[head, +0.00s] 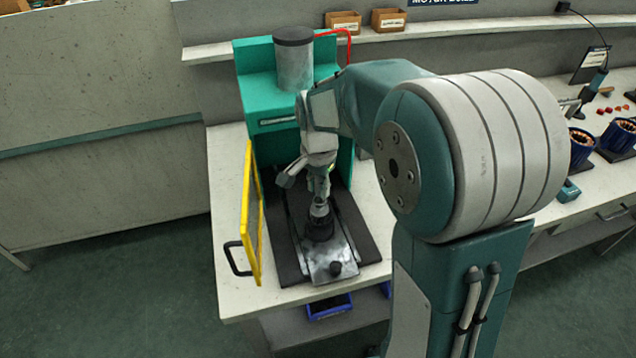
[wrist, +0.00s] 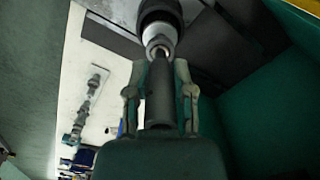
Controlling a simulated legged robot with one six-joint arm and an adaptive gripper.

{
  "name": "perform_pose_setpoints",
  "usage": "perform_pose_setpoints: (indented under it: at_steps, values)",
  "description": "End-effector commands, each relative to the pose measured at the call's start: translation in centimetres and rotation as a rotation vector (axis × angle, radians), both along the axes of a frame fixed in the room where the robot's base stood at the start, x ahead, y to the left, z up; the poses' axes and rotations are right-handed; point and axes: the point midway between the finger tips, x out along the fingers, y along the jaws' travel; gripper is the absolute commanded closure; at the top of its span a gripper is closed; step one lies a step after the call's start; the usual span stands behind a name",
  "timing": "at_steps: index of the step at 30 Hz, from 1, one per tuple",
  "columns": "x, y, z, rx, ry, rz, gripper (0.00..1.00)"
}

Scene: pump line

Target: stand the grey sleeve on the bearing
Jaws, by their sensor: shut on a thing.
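My gripper (wrist: 158,72) is shut on the grey sleeve (wrist: 159,105), a dark grey cylinder between its two fingers in the wrist view. The sleeve's far end lies close to a pale metal ring, which looks like the bearing (wrist: 159,35), on a dark round part. I cannot tell whether sleeve and ring touch. In the head view my gripper (head: 319,192) points down just above the dark round part (head: 319,228) on a metal plate (head: 331,262). There the fingers largely hide the sleeve.
A green press (head: 259,90) with a grey cylinder (head: 294,68) stands behind the plate. A yellow-framed guard (head: 251,215) with a black handle stands open at the left. A blue bin (head: 329,307) sits below the bench edge. Blue motor parts (head: 618,136) stand at the right.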

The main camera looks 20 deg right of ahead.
Motion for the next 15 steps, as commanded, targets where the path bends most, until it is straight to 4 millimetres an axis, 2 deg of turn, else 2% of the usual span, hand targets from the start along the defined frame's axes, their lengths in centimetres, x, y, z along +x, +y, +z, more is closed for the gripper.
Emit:
perform_pose_setpoints:
  at_steps: [15]
  values:
    - [0.0, 0.0, -1.3, 0.0, 0.0, 0.0, 0.95]
